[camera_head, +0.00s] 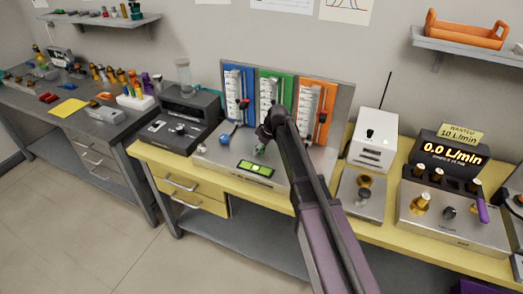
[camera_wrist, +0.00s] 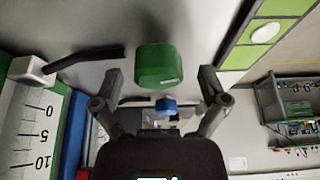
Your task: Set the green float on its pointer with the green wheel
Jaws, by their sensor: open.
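The green wheel (camera_wrist: 157,66) shows large in the wrist view, ahead of my gripper (camera_wrist: 160,82) and between the lines of its two fingers. The fingers are spread with a gap on each side of the wheel; I cannot tell whether the tips reach around it. In the head view my gripper (camera_head: 264,137) is in front of the panel's middle column, and only a bit of the green wheel (camera_head: 260,150) shows below it. The green column's scale (camera_head: 267,95) is partly visible; its float and pointer are too small to read.
The blue column (camera_head: 248,85) and orange column (camera_head: 326,95) flank the green one. A small green display (camera_head: 255,168) is at the panel's front. A white box (camera_head: 373,138) stands right.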

